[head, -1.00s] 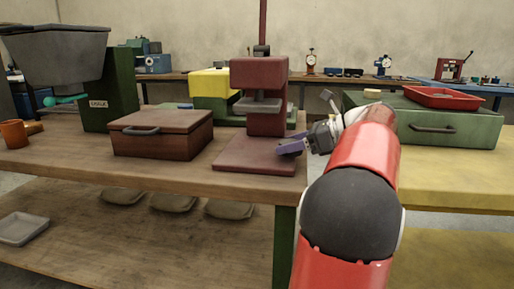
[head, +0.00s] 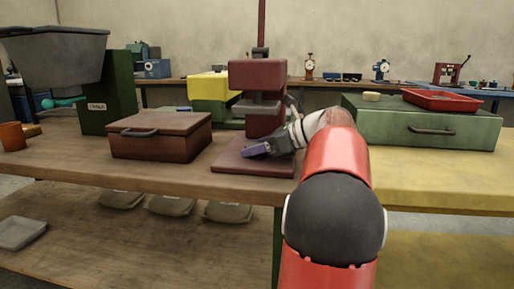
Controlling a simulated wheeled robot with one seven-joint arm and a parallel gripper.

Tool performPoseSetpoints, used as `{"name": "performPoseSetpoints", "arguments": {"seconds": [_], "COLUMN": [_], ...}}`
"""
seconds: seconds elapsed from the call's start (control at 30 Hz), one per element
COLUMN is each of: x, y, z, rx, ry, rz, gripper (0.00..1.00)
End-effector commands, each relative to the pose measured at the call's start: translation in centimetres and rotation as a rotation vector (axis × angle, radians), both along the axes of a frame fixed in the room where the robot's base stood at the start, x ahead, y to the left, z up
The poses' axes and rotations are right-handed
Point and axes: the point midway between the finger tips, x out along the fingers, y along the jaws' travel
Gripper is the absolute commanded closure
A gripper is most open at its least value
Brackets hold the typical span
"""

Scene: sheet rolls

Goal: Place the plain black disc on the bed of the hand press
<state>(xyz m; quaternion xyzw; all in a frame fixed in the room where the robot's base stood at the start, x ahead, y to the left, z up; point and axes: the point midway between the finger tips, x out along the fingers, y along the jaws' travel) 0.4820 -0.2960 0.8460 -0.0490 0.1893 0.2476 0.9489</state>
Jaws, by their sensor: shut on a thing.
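The dark red hand press (head: 258,76) stands on the wooden bench at the middle of the head view. Its flat bed (head: 232,164) reaches toward me, and the ram hangs above the rear of it. I cannot tell whether the held thing touches the bed.
A brown lidded box (head: 160,136) stands left of the press. A green case (head: 420,128) with a red tray (head: 453,99) on top stands at right. A grey hopper (head: 52,50) and an orange cup (head: 12,136) are at far left. The bed's left side is clear.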

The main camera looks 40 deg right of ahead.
Motion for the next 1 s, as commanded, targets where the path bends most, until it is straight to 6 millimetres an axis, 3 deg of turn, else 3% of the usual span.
{"name": "performPoseSetpoints", "arguments": {"seconds": [0.03, 0.07, 0.23, 0.63, 1.0], "x": [0.0, 0.0, 0.0, -0.8, -6.8], "y": [0.0, 0.0, 0.0, -0.5, -3.9], "z": [-0.1, -0.1, -0.1, 0.5, 3.4], "rx": [0.000, 0.000, 0.000, 0.000, 0.000], "ry": [0.000, 0.000, 0.000, 0.000, 0.001], "rz": [0.000, 0.000, 0.000, -0.002, -0.004], "gripper": [0.74, 0.46, 0.25, 0.25, 0.25]}}
